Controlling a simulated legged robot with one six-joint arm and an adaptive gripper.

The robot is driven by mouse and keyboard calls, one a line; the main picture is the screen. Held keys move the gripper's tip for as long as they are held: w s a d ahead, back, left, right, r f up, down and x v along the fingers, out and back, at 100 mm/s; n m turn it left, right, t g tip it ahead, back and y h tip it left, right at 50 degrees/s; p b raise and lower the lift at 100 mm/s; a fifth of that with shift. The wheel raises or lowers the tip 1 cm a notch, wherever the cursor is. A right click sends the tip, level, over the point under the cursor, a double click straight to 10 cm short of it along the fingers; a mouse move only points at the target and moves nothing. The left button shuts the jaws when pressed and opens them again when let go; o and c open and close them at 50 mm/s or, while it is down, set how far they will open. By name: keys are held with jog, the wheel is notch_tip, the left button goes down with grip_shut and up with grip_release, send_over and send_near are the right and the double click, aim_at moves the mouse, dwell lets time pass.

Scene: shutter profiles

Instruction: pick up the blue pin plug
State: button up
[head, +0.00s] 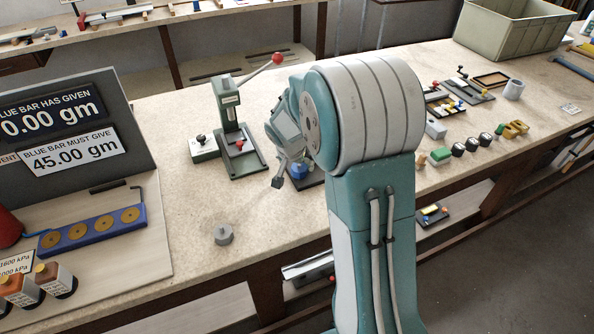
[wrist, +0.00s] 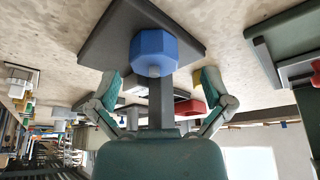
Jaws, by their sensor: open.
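The blue pin plug (wrist: 154,53) is a faceted blue knob in the wrist view, on a dark grey stand (wrist: 180,22). In the head view, the blue plug (head: 299,171) shows only partly, behind and beside my gripper (head: 291,175). In the wrist view, my gripper (wrist: 160,84) is open, with a finger on each side and the plug centred just ahead of the fingertips. I see no contact, and the gap between them is hard to judge. My arm hides much of the stand in the head view.
A green press (head: 238,135) with a red-knobbed lever stands close, left of my gripper. A blue bar (head: 92,231) and sign board are at left. Several small parts and a bin (head: 508,32) are at right.

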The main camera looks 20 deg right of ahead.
jog(key=shift+d+f, duration=0.25)
jog(key=shift+d, duration=0.3)
jog(key=c, duration=1.2)
jog(key=shift+a, duration=0.25)
jog(key=shift+c, duration=0.6)
